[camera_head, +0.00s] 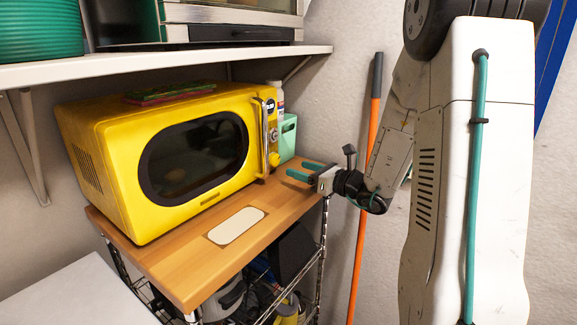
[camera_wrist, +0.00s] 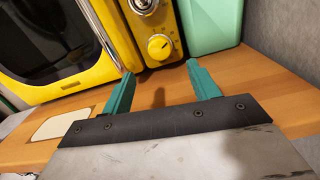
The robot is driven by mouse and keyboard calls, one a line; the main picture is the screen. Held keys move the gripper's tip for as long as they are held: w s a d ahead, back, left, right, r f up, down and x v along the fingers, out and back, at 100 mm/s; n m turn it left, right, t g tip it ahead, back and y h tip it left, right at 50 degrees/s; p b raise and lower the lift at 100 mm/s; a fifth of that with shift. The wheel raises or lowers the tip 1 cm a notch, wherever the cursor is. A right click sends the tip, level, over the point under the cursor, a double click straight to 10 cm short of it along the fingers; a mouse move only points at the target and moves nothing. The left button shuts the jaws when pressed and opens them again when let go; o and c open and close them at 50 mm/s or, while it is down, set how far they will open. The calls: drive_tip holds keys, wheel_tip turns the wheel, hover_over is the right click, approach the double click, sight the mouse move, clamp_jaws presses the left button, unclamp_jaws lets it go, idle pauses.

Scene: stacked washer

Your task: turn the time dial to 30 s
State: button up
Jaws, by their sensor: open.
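A yellow microwave (camera_head: 100,130) with a dark oval window stands on a wooden shelf top. Its control panel is at the right edge, beside a silver door handle (camera_head: 263,137). In the wrist view a yellow round dial (camera_wrist: 159,47) with a white mark shows on the panel, and a silver upper knob (camera_wrist: 143,5) is cut by the top edge. The dial also shows in the head view (camera_head: 274,159). My gripper (camera_head: 298,171) has teal fingers, open and empty. In the wrist view its fingertips (camera_wrist: 160,70) lie either side of and below the dial, apart from it.
A mint green container (camera_head: 289,138) stands right of the microwave, with a white bottle (camera_head: 277,95) behind. A white card (camera_head: 237,226) lies on the wooden top (camera_head: 180,270). An orange pole (camera_head: 365,220) leans on the wall. A shelf (camera_head: 200,60) hangs above.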

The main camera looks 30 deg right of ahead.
sight(277, 161)
drive_tip(key=shift+w+a+n, duration=0.1)
drive_tip(key=shift+n, duration=0.4)
drive_tip(key=shift+w+a, duration=0.15)
drive_tip(key=shift+w, duration=0.15)
drive_tip(key=x, duration=0.7)
drive_tip(key=c, duration=1)
